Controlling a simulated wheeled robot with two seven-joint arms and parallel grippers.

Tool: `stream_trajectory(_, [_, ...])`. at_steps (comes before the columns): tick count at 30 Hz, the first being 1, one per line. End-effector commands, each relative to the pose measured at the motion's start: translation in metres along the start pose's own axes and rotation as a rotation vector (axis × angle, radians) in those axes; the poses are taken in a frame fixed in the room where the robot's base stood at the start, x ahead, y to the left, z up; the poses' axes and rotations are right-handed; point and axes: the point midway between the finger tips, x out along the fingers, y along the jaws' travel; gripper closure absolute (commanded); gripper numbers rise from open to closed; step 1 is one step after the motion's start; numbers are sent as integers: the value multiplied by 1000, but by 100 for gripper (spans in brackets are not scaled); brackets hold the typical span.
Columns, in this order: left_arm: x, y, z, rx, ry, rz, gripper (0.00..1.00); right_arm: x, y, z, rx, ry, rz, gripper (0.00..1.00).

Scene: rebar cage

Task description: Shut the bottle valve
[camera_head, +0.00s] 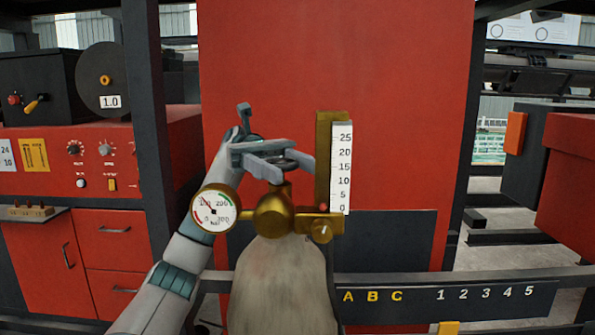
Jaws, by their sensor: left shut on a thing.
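The gas bottle (284,285) stands upright in the middle, grey and worn, with a brass valve body (274,212) on its top. A dark round handwheel (288,165) sits above the valve body. My left gripper (289,165) reaches in from the left and is shut on the handwheel, with its fingers on either side of it. The fingers hide part of the wheel. A round pressure gauge (215,208) is on the left of the valve. A flow tube with a scale from 0 to 25 (342,168) stands on the right. My right gripper is not in view.
A small brass knob (321,232) sits below the flow tube. A dark rail (470,300) with letters and numbers runs right of the bottle. A red panel (400,100) stands behind. A red control cabinet (80,170) is at the left, beside a dark post (150,130).

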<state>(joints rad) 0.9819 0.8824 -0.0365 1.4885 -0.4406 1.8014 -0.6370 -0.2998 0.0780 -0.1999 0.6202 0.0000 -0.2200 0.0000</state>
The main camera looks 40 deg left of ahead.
Motion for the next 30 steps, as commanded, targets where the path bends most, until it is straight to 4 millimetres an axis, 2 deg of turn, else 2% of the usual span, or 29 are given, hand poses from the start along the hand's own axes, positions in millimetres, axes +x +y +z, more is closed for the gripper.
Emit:
stream_trajectory(6, [-1, -7, -1, 4, -3, -175, 70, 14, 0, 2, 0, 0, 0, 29])
stream_trajectory(13, [-2, -12, 0, 2, -3, -294, 70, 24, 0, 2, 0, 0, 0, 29])
stream_trajectory(30, [-3, -14, 1, -1, -3, -341, 70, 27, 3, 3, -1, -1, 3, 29])
